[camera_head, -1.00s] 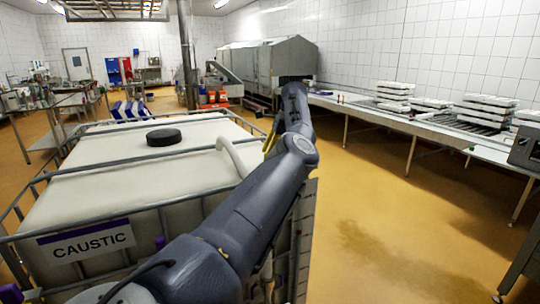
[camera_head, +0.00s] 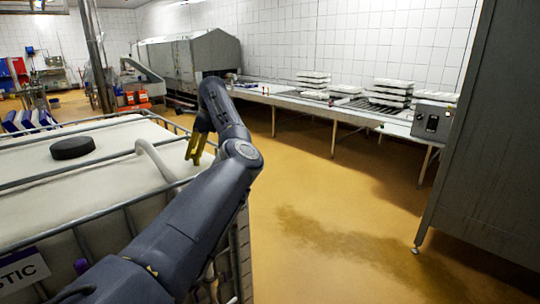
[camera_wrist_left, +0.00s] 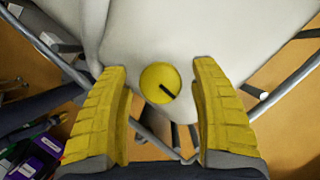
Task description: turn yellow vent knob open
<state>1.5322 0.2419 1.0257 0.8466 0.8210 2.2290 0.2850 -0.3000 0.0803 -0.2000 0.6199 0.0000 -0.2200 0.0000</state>
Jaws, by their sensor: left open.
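The yellow vent knob (camera_wrist_left: 154,76) shows in the left wrist view as a round disc with a dark slot pointing to the lower right. It is set against a pale white surface. My left gripper (camera_head: 195,148) has yellow fingers and is open over the right edge of the white tank in the head view. In the left wrist view its two ribbed fingers (camera_wrist_left: 160,92) stand to the left and right of the knob, with a gap on each side. I cannot tell how far away the knob is. It cannot be made out in the head view. My right gripper is not in view.
The caged white caustic tank (camera_head: 60,190) fills the left, with a black cap (camera_head: 73,148) and a pale hose (camera_head: 155,160) on top. A long conveyor table (camera_head: 300,103) runs along the back. A grey cabinet (camera_head: 490,130) stands at right. Floor between them is clear.

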